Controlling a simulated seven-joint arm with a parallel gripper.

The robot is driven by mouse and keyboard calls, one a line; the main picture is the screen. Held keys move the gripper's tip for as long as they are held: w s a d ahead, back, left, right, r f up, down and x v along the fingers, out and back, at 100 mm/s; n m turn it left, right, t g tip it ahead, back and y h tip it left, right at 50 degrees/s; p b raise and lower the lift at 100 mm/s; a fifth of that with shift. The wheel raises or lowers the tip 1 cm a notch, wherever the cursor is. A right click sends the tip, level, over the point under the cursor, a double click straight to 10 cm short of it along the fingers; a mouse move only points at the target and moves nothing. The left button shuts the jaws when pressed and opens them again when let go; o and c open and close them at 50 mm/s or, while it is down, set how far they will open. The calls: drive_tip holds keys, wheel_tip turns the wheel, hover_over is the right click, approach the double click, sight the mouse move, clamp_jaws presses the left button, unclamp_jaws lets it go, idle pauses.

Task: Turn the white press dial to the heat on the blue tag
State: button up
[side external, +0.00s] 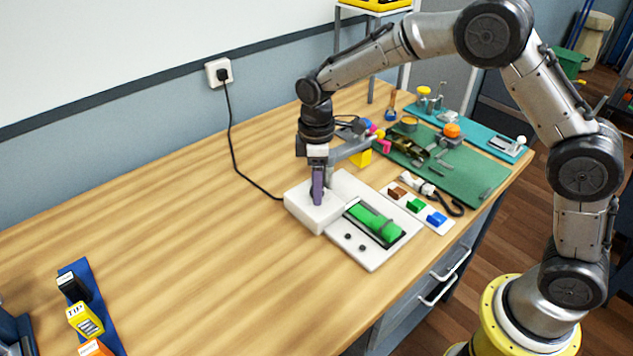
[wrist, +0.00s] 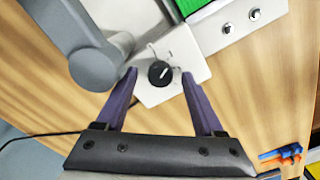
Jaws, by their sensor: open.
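The white press (side external: 300,206) stands on the wooden bench, with a base plate holding a green strap (side external: 375,222). In the wrist view a small black dial (wrist: 160,74) with a light pointer mark sits on the press's white housing (wrist: 150,95). The marks around the dial are too small to read. My gripper (wrist: 159,77) is open, its purple fingers on either side of the dial with gaps visible; whether they touch it cannot be told. In the side view my gripper (side external: 317,198) points down over the press and hides the dial. A small blue piece (side external: 436,218) lies on a white strip.
The press's grey arm (wrist: 95,62) is close beside my fingers. A black cord (side external: 236,150) runs from the wall socket to the press. A green mat (side external: 465,170) with tools is at right. The bench's left middle is clear.

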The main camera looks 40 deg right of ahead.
drive_tip(key=shift+r, duration=0.1)
wheel_tip(320, 180, up, 14)
drive_tip(key=shift+f, duration=0.2)
idle(0.3)
drive_tip(key=shift+d, duration=0.1)
